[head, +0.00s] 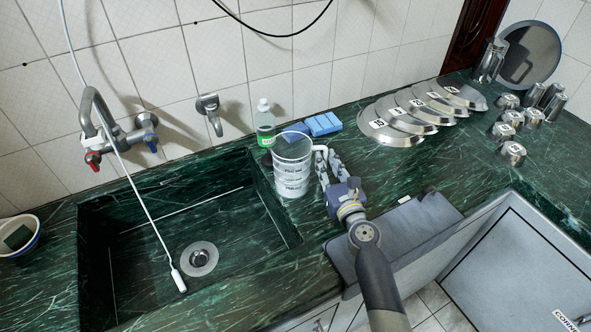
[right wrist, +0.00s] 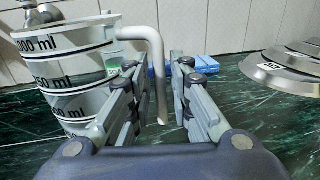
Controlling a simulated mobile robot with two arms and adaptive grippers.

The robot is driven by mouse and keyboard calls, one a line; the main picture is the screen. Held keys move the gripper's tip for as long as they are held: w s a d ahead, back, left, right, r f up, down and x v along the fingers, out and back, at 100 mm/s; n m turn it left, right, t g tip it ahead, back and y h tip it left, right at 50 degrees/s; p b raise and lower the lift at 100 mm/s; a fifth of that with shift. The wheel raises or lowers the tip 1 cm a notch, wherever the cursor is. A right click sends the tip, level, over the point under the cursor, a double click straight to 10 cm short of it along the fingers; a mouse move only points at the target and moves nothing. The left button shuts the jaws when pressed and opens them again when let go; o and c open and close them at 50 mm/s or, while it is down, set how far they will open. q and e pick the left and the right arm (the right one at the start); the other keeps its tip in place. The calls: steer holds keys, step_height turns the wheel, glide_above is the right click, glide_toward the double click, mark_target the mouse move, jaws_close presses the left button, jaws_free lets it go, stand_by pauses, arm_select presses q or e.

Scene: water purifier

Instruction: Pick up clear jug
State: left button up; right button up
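The clear jug (head: 292,168) stands upright on the green counter, just right of the sink. It has dark measuring bands and a white handle on its right side. In the right wrist view the jug (right wrist: 72,75) fills the left side, and its handle (right wrist: 156,62) shows between my finger tips. My right gripper (head: 328,168) is at the handle side of the jug. In the right wrist view my right gripper (right wrist: 161,75) is open, with a gap to the right of the handle. Contact with the left finger cannot be told. My left gripper is not in view.
The sink (head: 150,235) is left of the jug, with a tap (head: 115,130) above it. A green bottle (head: 265,125) and blue sponges (head: 322,124) stand behind the jug. Metal lids (head: 385,128) and several steel cups (head: 512,153) lie to the right. Counter between is free.

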steer(key=shift+w+a+f, duration=0.1)
steer(key=shift+w+a, duration=0.1)
steer(key=shift+w, duration=0.7)
steer(key=shift+s, duration=0.1)
steer(key=shift+c, duration=0.6)
jaws_close()
steer(key=shift+r, duration=0.3)
